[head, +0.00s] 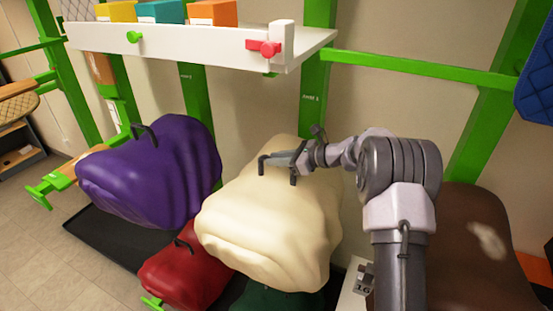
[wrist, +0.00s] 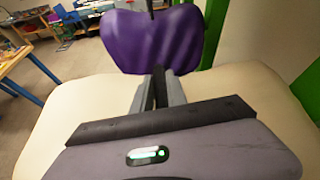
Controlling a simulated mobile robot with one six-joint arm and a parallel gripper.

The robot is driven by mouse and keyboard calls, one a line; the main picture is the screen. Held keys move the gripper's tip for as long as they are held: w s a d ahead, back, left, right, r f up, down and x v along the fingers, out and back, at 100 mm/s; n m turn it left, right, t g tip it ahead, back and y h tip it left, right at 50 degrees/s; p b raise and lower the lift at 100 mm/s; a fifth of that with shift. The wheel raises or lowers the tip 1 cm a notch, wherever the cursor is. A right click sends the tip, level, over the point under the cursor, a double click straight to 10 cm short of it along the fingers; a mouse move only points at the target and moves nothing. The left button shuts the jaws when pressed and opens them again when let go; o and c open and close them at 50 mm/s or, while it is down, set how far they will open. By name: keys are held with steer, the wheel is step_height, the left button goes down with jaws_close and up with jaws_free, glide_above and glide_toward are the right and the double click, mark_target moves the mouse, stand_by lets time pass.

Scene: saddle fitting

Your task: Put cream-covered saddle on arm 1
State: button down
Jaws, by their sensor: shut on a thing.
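The cream-covered saddle (head: 268,215) hangs in the middle of the head view, in front of a green post. My gripper (head: 279,161) is shut on the dark handle on top of the cream cover. In the wrist view the closed fingers (wrist: 159,88) point over the cream cover (wrist: 75,110), toward the purple-covered saddle (wrist: 150,38). The cream cover hides whatever is under it, so I cannot tell whether a rack arm supports it. The small labels on the posts are too small to read surely, and I cannot pick out arm 1.
Red (head: 185,272) and dark green (head: 285,298) covers lie below, a brown one (head: 465,250) at right. A white shelf (head: 200,42) with boxes overhangs behind. Floor is free at far left.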

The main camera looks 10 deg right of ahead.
steer(key=shift+r, duration=0.15)
steer(key=c, duration=1.3)
jaws_free()
steer(key=shift+o, duration=0.2)
steer(key=shift+s+f, duration=0.1)
steer(key=shift+f, duration=0.1)
steer(key=b+v, duration=0.2)
steer(key=v, duration=1.5)
steer(key=s+a+f+n+g+h+b, duration=0.2)
steer(key=s+a+f+n+b, duration=0.3)
steer(key=s+a+b, duration=0.3)
steer(key=s+a+f+n+g+h+b, duration=0.2)
steer(key=s+a+f+n+b, duration=0.25)
steer(key=s+a+b, duration=0.25)
steer(key=s+a+f+n+t+h+b, duration=0.1)
steer(key=s+f+n+h+b, duration=0.3)
steer(key=s+f+n+b, duration=0.6)
steer(key=s+a+f+b, duration=0.1)
steer(key=s+f+b, duration=0.1)
steer(key=s+f, duration=0.4)
steer(key=shift+s+f+h, duration=0.2)
steer(key=shift+s+h, duration=0.2)
steer(key=shift+s, duration=1.5)
